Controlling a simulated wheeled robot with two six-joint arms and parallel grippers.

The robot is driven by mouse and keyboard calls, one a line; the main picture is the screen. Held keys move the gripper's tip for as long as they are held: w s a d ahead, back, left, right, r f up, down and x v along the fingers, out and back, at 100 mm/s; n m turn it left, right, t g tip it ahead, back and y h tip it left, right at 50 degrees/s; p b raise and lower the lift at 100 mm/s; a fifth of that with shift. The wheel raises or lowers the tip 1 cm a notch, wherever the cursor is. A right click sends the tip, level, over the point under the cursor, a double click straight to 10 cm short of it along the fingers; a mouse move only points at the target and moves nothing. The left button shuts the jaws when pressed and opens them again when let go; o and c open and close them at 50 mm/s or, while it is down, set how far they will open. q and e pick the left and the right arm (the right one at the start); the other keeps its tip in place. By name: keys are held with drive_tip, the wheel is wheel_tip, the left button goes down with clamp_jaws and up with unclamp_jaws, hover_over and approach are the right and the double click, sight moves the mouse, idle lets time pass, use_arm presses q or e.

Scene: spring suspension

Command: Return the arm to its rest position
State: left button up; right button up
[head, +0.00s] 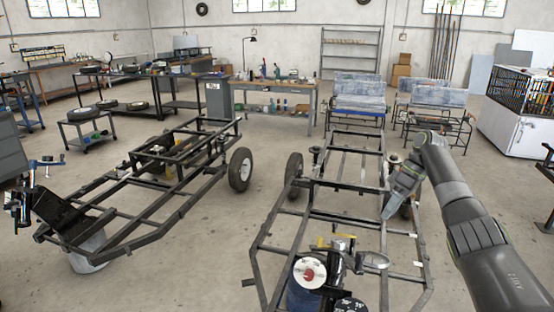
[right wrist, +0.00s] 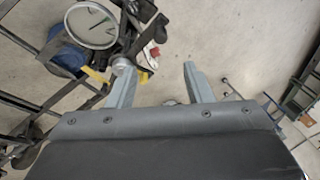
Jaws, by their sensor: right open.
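My right arm comes in from the lower right in the head view and bends at a high joint. Its gripper (head: 387,214) points down over the right side of the near black tube frame (head: 262,268). In the right wrist view the two grey fingers of this gripper (right wrist: 160,82) stand wide apart with nothing between them. Bare floor shows past the gap. My left gripper does not show in either view.
A blue drum with a red-and-white disc (head: 308,272) and metal parts stands at the frame's near end. A round metal pan (right wrist: 92,25) lies left of the fingers. A second frame (head: 120,243) stands left. Workbenches (head: 270,86) line the back. Floor between frames is clear.

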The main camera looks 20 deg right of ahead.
drive_tip(key=s+a+f+h, duration=0.2)
drive_tip(key=s+a+f, duration=0.2)
drive_tip(key=f, duration=0.4)
drive_tip(key=s+a+f+h, duration=0.1)
drive_tip(key=s+a+f, duration=0.3)
drive_tip(key=f, duration=0.5)
drive_tip(key=s+a+f+h, duration=0.25)
drive_tip(key=s+f, duration=0.25)
drive_tip(key=f, duration=0.3)
drive_tip(key=s+a+f+m+t, duration=0.25)
drive_tip(key=s+a, duration=0.45)
drive_tip(key=s, duration=0.5)
drive_tip(key=s+a+r+m+t+h, duration=0.15)
drive_tip(key=s+r+m, duration=0.35)
drive_tip(key=s, duration=0.6)
wheel_tip(320, 180, down, 25)
drive_tip(key=g, duration=0.2)
drive_tip(key=s+f+y+b, duration=0.1)
drive_tip(key=s+f, duration=1.4)
drive_tip(key=f, duration=0.1)
drive_tip(key=shift+s+a+n+g, duration=0.15)
drive_tip(key=shift+a+n+g, duration=0.1)
drive_tip(key=shift+n+g, duration=0.2)
